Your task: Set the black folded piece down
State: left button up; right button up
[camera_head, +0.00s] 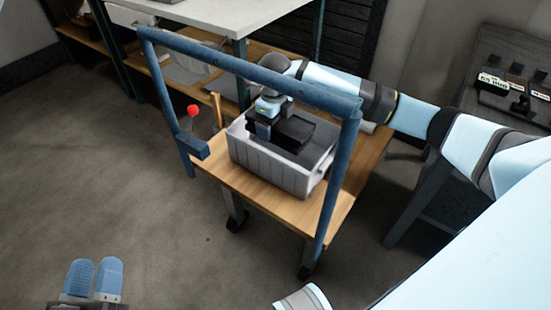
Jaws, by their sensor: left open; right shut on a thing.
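The black folded piece (294,131) is inside the top of a light grey ribbed bin (268,170), near its far side. I cannot tell whether it touches the bin's floor or contents. My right gripper (268,128) reaches in from above and is shut on the black piece at its left part. The gripper's body hides some of the piece. My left gripper (93,278) is at the bottom left, over the floor, far from the bin. It is open and empty, its two blue fingers close side by side from this angle.
The bin stands on a wooden-topped cart (290,205) with a blue frame (245,70) whose top bar crosses before my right arm. A red-knobbed lever (193,111) is on its left. A white table (215,12) stands behind. Floor (110,190) at left is clear.

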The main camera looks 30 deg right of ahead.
aim_at(275, 154)
notch_tip(275, 154, down, 12)
jog(key=b, duration=0.3)
jog(key=shift+f, duration=0.1)
pick_arm(q)
jog(key=f+g, duration=0.1)
jog(key=f, duration=0.2)
jog(key=f+g, duration=0.1)
jog(key=f, duration=0.1)
jog(key=shift+w+d+f, duration=0.1)
jog(key=shift+d+f, duration=0.1)
jog(key=shift+f, duration=0.2)
pick_arm(e)
jog(key=o, duration=0.6)
pick_arm(q)
jog(key=shift+f, duration=0.1)
pick_arm(e)
jog(key=shift+o, duration=0.2)
pick_arm(q)
notch_tip(275, 154, up, 7)
jog(key=t+p, duration=0.2)
jog(key=p, duration=0.2)
jog(key=shift+a+f, duration=0.2)
jog(key=shift+a, duration=0.1)
pick_arm(e)
notch_tip(275, 154, up, 12)
jog(key=shift+r, duration=0.1)
